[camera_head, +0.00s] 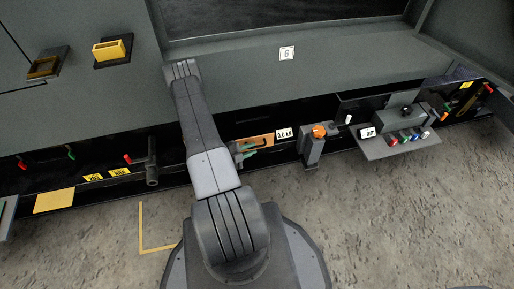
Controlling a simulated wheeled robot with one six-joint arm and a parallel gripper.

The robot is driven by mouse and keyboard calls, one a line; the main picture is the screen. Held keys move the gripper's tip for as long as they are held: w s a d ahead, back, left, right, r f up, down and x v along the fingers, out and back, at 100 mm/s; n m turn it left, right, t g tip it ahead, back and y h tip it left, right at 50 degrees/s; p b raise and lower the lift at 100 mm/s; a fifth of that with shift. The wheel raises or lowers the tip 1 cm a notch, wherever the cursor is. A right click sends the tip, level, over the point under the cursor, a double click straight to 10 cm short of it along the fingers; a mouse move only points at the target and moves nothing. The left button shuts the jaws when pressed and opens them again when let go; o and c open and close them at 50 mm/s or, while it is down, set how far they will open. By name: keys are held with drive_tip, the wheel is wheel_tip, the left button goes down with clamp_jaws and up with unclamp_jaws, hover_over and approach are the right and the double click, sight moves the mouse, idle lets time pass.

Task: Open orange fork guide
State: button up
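An orange flat piece (262,140) sits low on the dark panel strip, just right of my arm. Its left part is close to my arm and partly covered by small green and grey parts (240,150). An orange knob (319,131) sits on top of a grey post-like housing (312,151) further right. I cannot tell for sure which of these is the orange fork guide, or whether it is open or closed. My arm stands in front of the panel at the middle left. I cannot make out the gripper's fingers.
A white display (284,133) is between the two orange parts. A grey shelf (392,146) with several coloured knobs juts out at right. A dark handle (151,165) sticks out left of my arm. Yellow holders (110,49) are on the upper left panel. The floor (400,225) in front is clear.

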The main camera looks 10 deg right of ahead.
sight(257, 147)
drive_tip(key=shift+b+x, duration=0.35)
drive_tip(key=shift+x, duration=1.6)
clamp_jaws()
